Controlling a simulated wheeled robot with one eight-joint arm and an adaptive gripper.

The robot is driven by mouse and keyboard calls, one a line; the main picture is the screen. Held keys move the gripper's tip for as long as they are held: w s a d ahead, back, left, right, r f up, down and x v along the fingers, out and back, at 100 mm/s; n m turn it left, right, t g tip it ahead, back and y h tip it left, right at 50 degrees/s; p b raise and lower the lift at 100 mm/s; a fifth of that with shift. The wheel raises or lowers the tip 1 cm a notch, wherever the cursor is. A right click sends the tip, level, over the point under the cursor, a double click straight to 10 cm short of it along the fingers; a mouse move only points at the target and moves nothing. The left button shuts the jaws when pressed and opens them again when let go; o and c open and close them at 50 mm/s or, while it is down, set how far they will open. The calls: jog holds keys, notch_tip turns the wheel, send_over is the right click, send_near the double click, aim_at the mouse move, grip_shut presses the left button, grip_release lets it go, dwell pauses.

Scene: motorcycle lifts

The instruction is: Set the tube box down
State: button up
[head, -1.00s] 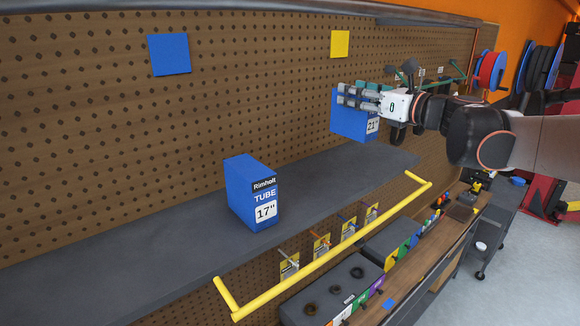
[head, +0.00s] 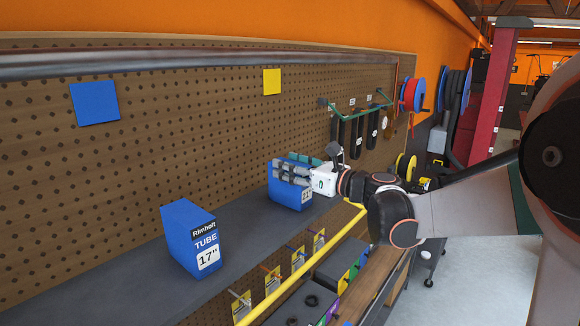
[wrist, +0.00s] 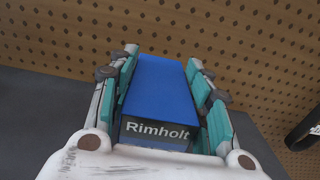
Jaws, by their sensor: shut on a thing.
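My gripper (head: 296,172) is shut on a blue tube box (head: 283,193) labelled 21", at the right part of the shelf (head: 130,292). In the wrist view the box (wrist: 160,88) lies between the two teal-padded fingers, with the name Rimholt on its near face. The box looks upright and very low over the shelf; I cannot tell whether its base touches it. A second blue box (head: 190,237), labelled Rimholt TUBE 17", stands on the shelf to the left.
A pegboard (head: 190,130) with a blue square (head: 95,103) and a yellow square (head: 271,81) rises behind the shelf. A yellow rail (head: 300,275) runs along the front. Shelf room is free between the boxes.

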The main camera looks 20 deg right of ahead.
jog(key=shift+f, duration=0.1)
jog(key=o, duration=1.3)
jog(key=shift+o, duration=0.2)
jog(key=v, duration=1.2)
